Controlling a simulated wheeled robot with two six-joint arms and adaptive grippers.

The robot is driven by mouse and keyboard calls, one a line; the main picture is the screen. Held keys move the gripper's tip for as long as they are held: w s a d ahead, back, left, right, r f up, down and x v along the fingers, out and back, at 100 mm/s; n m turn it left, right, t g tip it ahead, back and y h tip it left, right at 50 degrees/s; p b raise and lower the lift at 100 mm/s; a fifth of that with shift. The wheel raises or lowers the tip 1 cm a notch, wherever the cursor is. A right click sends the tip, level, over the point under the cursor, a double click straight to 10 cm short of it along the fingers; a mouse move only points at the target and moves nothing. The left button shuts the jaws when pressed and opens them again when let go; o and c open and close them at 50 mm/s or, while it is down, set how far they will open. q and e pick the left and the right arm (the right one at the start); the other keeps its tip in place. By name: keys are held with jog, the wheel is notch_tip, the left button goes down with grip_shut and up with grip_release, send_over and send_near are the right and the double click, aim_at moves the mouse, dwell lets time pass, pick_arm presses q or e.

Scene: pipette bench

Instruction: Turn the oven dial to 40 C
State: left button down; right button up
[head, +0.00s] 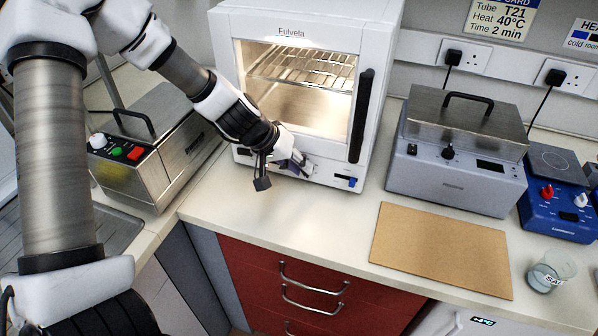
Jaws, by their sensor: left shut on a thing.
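The oven (384,28) is a white box with a lit glass door, a wire shelf inside and a black vertical handle. It stands at the back of the bench, in the upper middle of the head view. My left gripper (284,172) reaches down to the oven's lower front panel. It is shut on the dial there, and its fingers hide the dial and any marks around it. My right gripper does not show.
A steel bath with a lid (455,165) stands right of the oven, with a brown board (440,250) before it. A blue hotplate (555,200) and a beaker (552,270) are at the right. Another steel bath (165,150) is at the left. A card (500,18) on the wall reads "Heat 40°C".

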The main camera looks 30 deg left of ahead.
pick_arm(q)
jog(key=h+b, duration=0.1)
jog(key=f+h+b, duration=0.1)
jog(key=b, duration=0.1)
jog(key=shift+a+n+t, duration=0.3)
jog(key=shift+t, duration=0.1)
jog(key=shift+a+r+h+b, duration=0.1)
jog(key=shift+r+h+b, duration=0.05)
jog(key=shift+h+b, duration=0.55)
